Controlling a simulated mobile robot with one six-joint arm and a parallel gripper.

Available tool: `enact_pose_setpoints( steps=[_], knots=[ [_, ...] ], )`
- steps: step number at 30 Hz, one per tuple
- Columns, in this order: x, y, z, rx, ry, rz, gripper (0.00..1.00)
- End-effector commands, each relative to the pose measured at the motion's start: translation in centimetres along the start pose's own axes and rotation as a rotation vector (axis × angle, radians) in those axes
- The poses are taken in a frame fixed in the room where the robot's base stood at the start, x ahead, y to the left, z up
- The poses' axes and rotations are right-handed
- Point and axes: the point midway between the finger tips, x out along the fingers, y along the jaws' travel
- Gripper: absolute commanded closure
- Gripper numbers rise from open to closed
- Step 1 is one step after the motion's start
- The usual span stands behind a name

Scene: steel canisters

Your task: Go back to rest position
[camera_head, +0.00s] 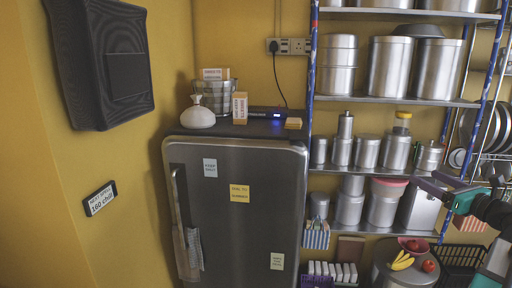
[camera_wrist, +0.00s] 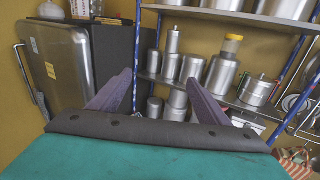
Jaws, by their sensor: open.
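My gripper (camera_wrist: 160,78) shows in the wrist view with its two purple fingers spread apart and nothing between them. In the head view my gripper (camera_head: 436,186) is at the right edge, in front of the shelf rack, with my arm coming in from the right. Steel canisters (camera_wrist: 222,72) stand on the shelf beyond the fingers. The same kind of steel canisters (camera_head: 397,152) stand in rows on the rack in the head view. I cannot tell how far the fingers are from the rack.
A grey fridge (camera_head: 235,210) stands left of the rack with a white sack (camera_head: 197,117) and small boxes on top. Bananas (camera_head: 402,261) and a red tomato (camera_head: 429,266) lie on a round steel lid at the lower right. A black basket (camera_head: 460,262) is beside it.

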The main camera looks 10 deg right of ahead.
Motion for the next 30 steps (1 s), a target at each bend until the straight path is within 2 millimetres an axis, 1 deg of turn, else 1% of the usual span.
enact_pose_setpoints(
  steps=[1,5,8,11,15,17,18,20,21,23,24,29,30],
  knots=[
    [0.8,0.6,-0.6,0.007,0.003,0.014,0.30],
    [2.9,2.0,-2.3,0.027,0.012,0.051,0.30],
    [5.0,3.5,-4.1,0.049,0.023,0.088,0.30],
    [7.6,5.8,-6.8,0.081,0.041,0.138,0.30],
    [11.1,9.6,-10.9,0.124,0.075,0.209,0.30],
    [12.5,11.3,-12.9,0.140,0.097,0.238,0.30],
    [13.3,12.4,-14.3,0.150,0.114,0.256,0.30],
    [14.5,14.2,-16.4,0.164,0.139,0.285,0.30],
    [15.2,15.5,-17.8,0.172,0.157,0.303,0.30],
    [16.2,17.4,-20.0,0.182,0.188,0.330,0.30],
    [16.8,18.6,-21.4,0.188,0.207,0.349,0.30],
    [18.5,23.8,-27.2,0.194,0.293,0.421,0.30],
    [18.8,25.2,-28.6,0.192,0.315,0.441,0.30]
  ],
)
